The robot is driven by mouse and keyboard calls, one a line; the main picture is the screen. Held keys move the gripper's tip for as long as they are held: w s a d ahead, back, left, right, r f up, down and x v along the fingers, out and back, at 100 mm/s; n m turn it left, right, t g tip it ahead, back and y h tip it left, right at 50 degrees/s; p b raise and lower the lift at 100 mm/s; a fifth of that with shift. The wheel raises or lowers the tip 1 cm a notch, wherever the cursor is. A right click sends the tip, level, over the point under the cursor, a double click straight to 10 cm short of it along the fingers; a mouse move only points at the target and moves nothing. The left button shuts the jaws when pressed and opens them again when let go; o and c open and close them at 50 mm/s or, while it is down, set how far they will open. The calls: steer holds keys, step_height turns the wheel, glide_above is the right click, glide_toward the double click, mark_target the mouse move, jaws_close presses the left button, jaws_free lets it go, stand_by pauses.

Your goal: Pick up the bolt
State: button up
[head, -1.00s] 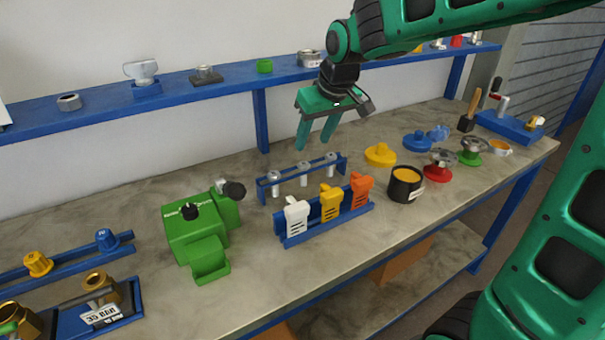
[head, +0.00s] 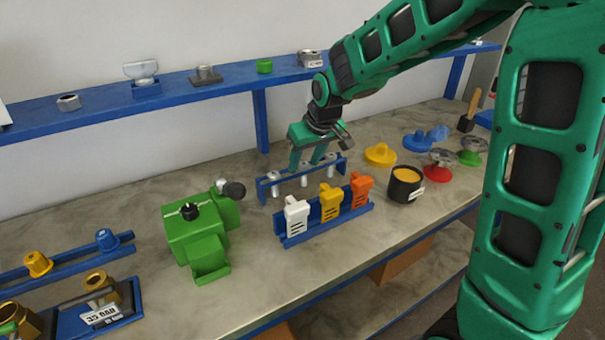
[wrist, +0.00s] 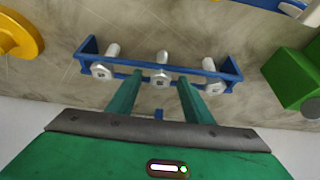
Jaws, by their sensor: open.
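Three silver bolts hang in a blue rack (head: 262,192) on the bench: a left one (head: 275,181), a middle one (head: 304,180) and a right one (head: 330,160). My gripper (head: 306,168) is open and empty, just above and behind the middle of the rack. In the wrist view, the green fingers of my gripper (wrist: 160,78) lie to either side of the head of the middle bolt (wrist: 162,77), with gaps on both sides. The outer bolts (wrist: 102,70) (wrist: 215,87) sit outside the fingers. Whether the fingertips are level with the bolt head is unclear.
A holder with white (head: 296,214), yellow (head: 330,200) and orange (head: 361,187) tags stands right in front of the rack. A green vise-like block (head: 196,238) is to the left. A black pot (head: 404,184) and yellow flange (head: 380,154) are to the right. A blue shelf (head: 225,83) runs behind.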

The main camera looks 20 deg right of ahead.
jaws_close()
